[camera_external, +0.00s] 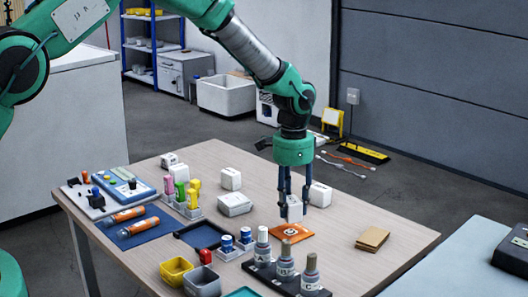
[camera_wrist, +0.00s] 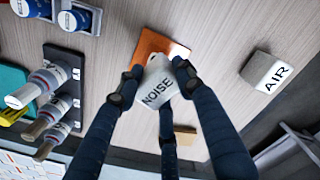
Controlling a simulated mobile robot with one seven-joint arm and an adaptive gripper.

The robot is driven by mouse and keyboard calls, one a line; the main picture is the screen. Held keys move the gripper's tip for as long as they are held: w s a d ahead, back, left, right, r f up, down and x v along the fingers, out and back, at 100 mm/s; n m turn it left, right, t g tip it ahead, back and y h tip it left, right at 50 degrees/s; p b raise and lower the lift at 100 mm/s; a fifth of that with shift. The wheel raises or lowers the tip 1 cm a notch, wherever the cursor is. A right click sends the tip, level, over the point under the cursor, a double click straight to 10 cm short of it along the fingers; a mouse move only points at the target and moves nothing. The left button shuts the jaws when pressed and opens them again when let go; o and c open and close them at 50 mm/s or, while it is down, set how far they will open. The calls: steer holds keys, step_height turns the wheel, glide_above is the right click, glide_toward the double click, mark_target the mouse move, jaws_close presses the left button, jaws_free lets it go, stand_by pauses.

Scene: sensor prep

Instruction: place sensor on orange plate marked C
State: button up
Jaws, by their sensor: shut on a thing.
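My gripper (camera_external: 291,199) points down over the right half of the table and is shut on a white sensor (camera_external: 295,209). In the wrist view my gripper (camera_wrist: 155,84) has its dark fingers around this sensor (camera_wrist: 157,90), which reads "NOISE". The orange plate (camera_external: 283,232) lies flat on the table just below the held sensor. In the wrist view the orange plate (camera_wrist: 149,46) is partly hidden behind the sensor. I cannot tell whether the sensor touches the plate. The plate's letter is not clearly readable.
A white sensor marked "AIR" (camera_wrist: 268,72) stands near the plate; other white blocks (camera_external: 231,179) stand further back. A dark rack with grey bottles (camera_external: 285,268) is close in front of the plate. Brown pads (camera_external: 373,239) lie to the right, with bare table around them.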

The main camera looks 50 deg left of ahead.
mark_target(291, 216)
steer(key=shift+f+b, duration=0.45)
steer(key=shift+f, duration=1.4)
steer(key=shift+f, duration=0.1)
steer(key=o, duration=1.2)
step_height(291, 216, up, 12)
steer(key=p, duration=0.2)
steer(key=shift+p, duration=0.4)
